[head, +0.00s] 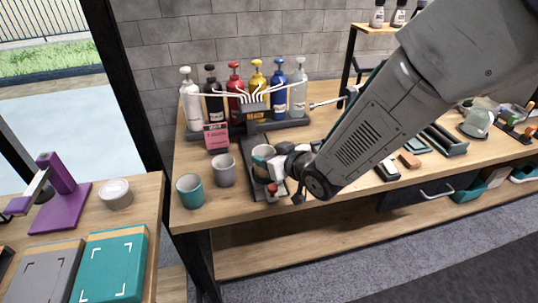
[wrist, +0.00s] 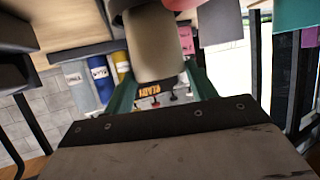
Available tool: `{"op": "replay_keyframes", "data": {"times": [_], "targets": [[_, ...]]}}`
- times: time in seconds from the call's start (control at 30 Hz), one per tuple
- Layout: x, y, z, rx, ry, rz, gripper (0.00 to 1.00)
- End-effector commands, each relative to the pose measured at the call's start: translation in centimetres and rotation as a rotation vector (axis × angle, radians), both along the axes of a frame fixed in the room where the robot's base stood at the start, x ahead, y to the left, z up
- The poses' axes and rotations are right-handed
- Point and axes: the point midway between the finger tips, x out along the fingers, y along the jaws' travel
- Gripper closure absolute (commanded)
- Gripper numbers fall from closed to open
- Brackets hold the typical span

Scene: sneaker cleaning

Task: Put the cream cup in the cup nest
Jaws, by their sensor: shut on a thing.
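The cream cup (head: 262,151) is upright between the teal fingers of my gripper (head: 264,162), at the front of the dispenser. In the wrist view the cream cup (wrist: 155,45) fills the gap between the fingers of my gripper (wrist: 160,76), which is shut on it. A black dispenser base (head: 257,188) lies under the cup and seems to hold the cup nest, which the cup and gripper hide. I cannot tell whether the cup touches the base or hangs just above it. The dispenser's sign (head: 255,113) stands behind.
A grey cup (head: 224,171) and a teal cup (head: 190,191) stand to the left. A pink card (head: 216,137) and several pump bottles (head: 234,88) are behind. A red button (head: 272,188) is in front of the cup. Brushes and blocks lie right of my arm.

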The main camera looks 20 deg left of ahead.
Motion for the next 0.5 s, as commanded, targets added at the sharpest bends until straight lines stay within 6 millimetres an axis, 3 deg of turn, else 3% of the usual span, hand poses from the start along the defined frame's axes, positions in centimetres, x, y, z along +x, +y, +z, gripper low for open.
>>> {"op": "replay_keyframes", "data": {"times": [0.37,0.4,0.47,0.5], "targets": [[0.06,-0.13,-0.59,0.001,-0.001,-0.001,0.76],[0.08,-0.14,-0.59,0.000,-0.001,-0.002,0.38],[0.08,-0.16,-0.55,0.000,-0.001,-0.002,0.22],[0.08,-0.17,-0.56,0.000,-0.001,-0.002,0.22]]}}
